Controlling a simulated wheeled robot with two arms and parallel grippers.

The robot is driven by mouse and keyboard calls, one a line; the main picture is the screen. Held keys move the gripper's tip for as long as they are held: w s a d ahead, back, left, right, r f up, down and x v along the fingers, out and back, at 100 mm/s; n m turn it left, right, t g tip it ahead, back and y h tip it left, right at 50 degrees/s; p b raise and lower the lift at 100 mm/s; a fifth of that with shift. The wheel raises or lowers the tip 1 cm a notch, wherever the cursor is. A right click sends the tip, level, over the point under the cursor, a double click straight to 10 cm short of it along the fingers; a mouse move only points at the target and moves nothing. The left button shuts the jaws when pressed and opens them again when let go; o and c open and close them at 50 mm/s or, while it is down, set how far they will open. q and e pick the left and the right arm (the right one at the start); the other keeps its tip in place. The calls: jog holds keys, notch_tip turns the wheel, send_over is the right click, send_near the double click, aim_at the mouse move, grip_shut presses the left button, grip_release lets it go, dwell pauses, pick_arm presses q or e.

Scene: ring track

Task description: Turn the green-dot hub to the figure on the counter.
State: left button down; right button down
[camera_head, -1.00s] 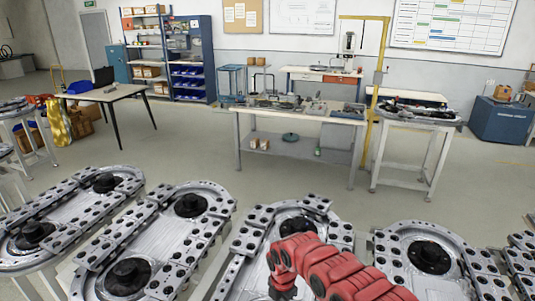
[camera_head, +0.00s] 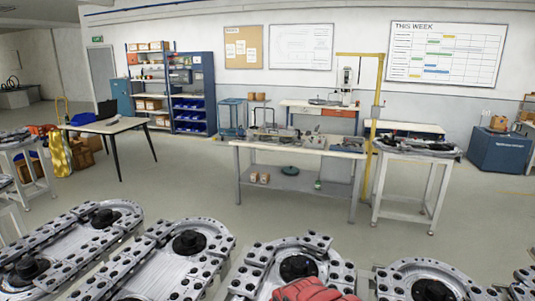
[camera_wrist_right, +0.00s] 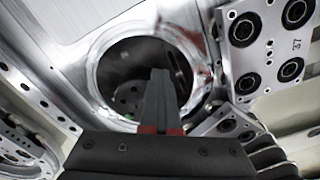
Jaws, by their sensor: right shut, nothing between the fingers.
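In the right wrist view my right gripper (camera_wrist_right: 160,78) is shut and empty, its fingertips in front of a round dark hub (camera_wrist_right: 124,68) set in a bright metal ring. A small greenish spot shows low on the hub, too blurred to be sure it is the green dot. I cannot tell whether the fingers touch the hub. No counter can be made out. My left gripper is not in view.
Similar ring tracks with black hubs stand at both sides, among them one at left (camera_head: 190,243) and one at right (camera_head: 432,289). In the wrist view a studded block (camera_wrist_right: 268,45) marked 37 lies right of the hub. A workbench (camera_head: 300,184) stands beyond open floor.

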jog(key=shift+a, duration=0.1)
jog(key=shift+d, duration=0.25)
notch_tip(320, 180, up, 6)
jog(key=p, duration=0.5)
jog(key=shift+d, duration=0.15)
jog(key=shift+w, duration=0.1)
